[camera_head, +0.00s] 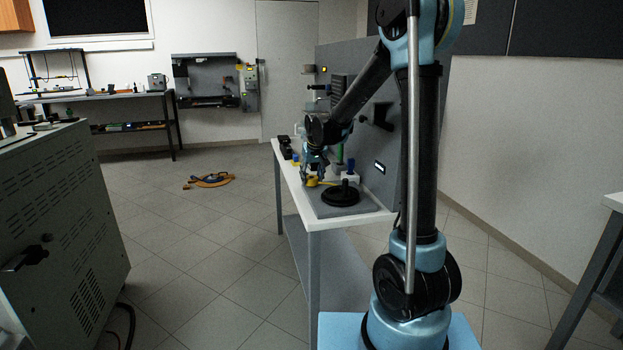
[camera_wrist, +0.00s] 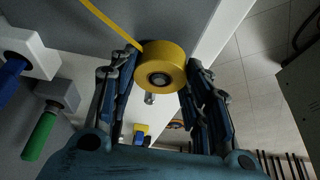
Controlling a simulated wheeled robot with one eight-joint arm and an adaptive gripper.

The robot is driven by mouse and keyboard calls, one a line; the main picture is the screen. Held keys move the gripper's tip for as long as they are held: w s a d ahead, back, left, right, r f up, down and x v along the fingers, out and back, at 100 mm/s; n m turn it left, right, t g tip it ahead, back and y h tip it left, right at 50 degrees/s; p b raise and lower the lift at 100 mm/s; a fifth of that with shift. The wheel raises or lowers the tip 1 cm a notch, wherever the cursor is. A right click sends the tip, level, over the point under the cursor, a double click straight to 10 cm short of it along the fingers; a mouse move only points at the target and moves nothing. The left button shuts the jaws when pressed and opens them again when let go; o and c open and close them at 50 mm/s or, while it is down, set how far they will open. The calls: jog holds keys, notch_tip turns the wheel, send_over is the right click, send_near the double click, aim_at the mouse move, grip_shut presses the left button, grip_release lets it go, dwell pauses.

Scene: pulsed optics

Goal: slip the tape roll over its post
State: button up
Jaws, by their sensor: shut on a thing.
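The yellow tape roll (camera_wrist: 176,57) is between the two fingers of my gripper (camera_wrist: 161,60) in the wrist view. The fingers are shut on its sides, and its dark centre with a grey ring faces the camera. In the head view my gripper (camera_head: 313,171) is above the workbench, with the yellow roll (camera_head: 312,181) small below it. A black round base with a short upright black post (camera_head: 345,187) stands on the bench to the right of the roll, apart from it. I cannot make out this post in the wrist view.
The white-edged workbench (camera_head: 353,220) stands against a grey panel. In the wrist view a green-handled thing (camera_wrist: 40,135) and a blue thing in a white block (camera_wrist: 35,50) are at left. A yellow strip (camera_wrist: 100,20) runs to the upper left. Hoses (camera_head: 209,180) lie on the floor.

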jog(key=shift+f, duration=0.35)
dwell(0.3)
jog(key=o, duration=1.1)
jog(key=shift+o, duration=0.2)
jog(key=v, duration=1.2)
jog(key=s+d, duration=0.9)
jog(key=s+d+f+m, duration=0.1)
jog(key=s+d+f, duration=0.3)
jog(key=s, duration=0.5)
jog(key=s+d+f+m+g, duration=0.1)
jog(key=s+d+f, duration=0.4)
jog(key=s, duration=0.4)
jog(key=s+d+f+m+g+h, duration=0.1)
jog(key=s+d+f, duration=0.3)
jog(key=s, duration=0.5)
jog(key=shift+s+d+f, duration=0.15)
jog(key=shift+d+f, duration=0.15)
jog(key=shift+f, duration=0.65)
